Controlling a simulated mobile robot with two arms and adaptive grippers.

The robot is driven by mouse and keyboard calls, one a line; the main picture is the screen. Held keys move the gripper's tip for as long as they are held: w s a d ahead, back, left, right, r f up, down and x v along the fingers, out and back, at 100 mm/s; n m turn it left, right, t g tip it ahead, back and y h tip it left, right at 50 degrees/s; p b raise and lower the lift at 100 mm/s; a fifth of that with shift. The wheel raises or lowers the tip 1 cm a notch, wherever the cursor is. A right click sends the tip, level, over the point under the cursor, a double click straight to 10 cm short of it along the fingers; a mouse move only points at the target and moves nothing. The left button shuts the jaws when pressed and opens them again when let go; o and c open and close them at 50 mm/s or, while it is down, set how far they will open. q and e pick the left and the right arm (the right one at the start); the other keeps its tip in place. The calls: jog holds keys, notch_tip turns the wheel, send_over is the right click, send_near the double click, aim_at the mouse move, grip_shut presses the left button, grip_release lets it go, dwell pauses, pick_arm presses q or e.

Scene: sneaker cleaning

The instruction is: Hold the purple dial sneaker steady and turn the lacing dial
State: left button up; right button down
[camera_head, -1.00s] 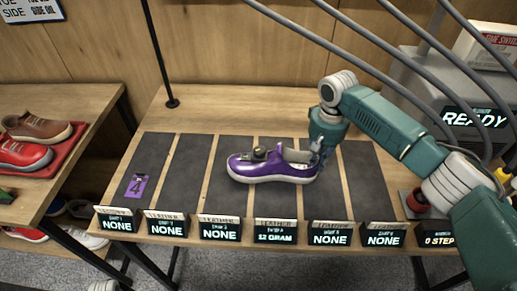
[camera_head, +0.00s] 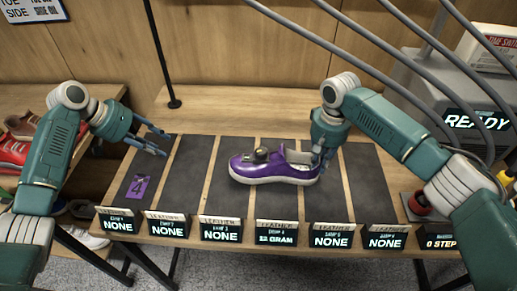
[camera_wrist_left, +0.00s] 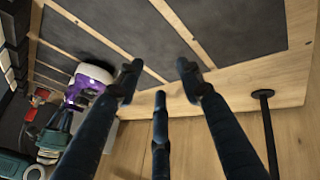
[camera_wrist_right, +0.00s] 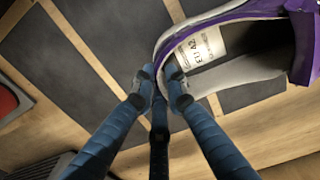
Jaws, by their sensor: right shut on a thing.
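The purple sneaker (camera_head: 273,169) with a white sole lies upright on the dark mat strips, toe to the left. Its grey lacing dial (camera_head: 260,154) sits on top near the tongue. My right gripper (camera_head: 322,158) is shut on the sneaker's heel collar at its right end; the right wrist view shows the fingers (camera_wrist_right: 160,82) at the heel rim beside the inner label (camera_wrist_right: 203,47). My left gripper (camera_head: 160,142) is open and empty above the left mat strips, well apart from the sneaker. The sneaker also shows in the left wrist view (camera_wrist_left: 90,80), beyond the fingers (camera_wrist_left: 158,75).
Several small display signs (camera_head: 220,232) line the table's front edge. A purple card marked 4 (camera_head: 138,187) lies on the leftmost strip. A black pole (camera_head: 162,60) stands behind. Grey cables hang across the upper right. The strips between left gripper and sneaker are clear.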

pick_arm(q)
jog(key=w+d+r+m+g, duration=0.1)
jog(key=d+r+m, duration=0.2)
jog(key=d, duration=0.4)
jog(key=d+r+m, duration=0.3)
jog(key=d, duration=0.5)
jog(key=m+y, duration=0.2)
jog(key=m, duration=0.4)
send_near(259, 151)
jog(key=shift+g, duration=0.4)
jog(key=x, duration=0.9)
jog(key=shift+w+d, duration=0.1)
jog(key=shift+w, duration=0.25)
jog(key=c, duration=0.8)
